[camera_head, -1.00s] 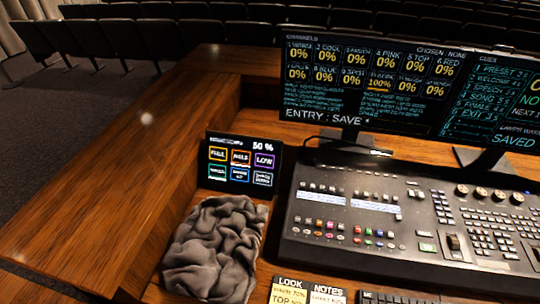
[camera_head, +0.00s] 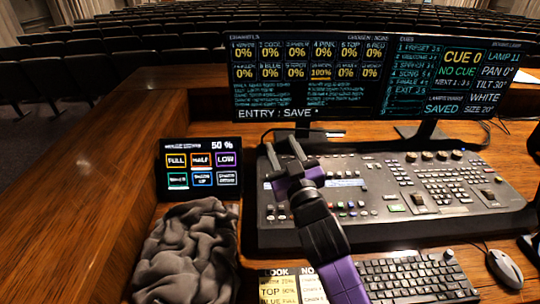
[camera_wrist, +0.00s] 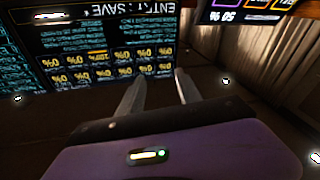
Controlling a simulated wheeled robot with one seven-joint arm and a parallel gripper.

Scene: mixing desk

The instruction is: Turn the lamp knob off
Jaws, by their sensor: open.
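My gripper (camera_head: 283,149) is open and empty. It hangs above the left part of the mixing console (camera_head: 472,222), below the monitors. In the wrist view its two fingers (camera_wrist: 160,78) point toward the upside-down monitor, with nothing between them. The console has a row of round knobs (camera_head: 433,156) along its upper right, apart from my gripper. I cannot tell which knob, if any of these, is the lamp knob. My arm hides part of the console's left side.
A wide monitor (camera_head: 310,116) and a second monitor (camera_head: 450,105) stand behind the console. A small touch panel (camera_head: 200,168) and a crumpled grey cloth (camera_head: 190,255) lie left. A keyboard (camera_head: 415,280), notes (camera_head: 280,288) and a mouse (camera_head: 505,268) are in front.

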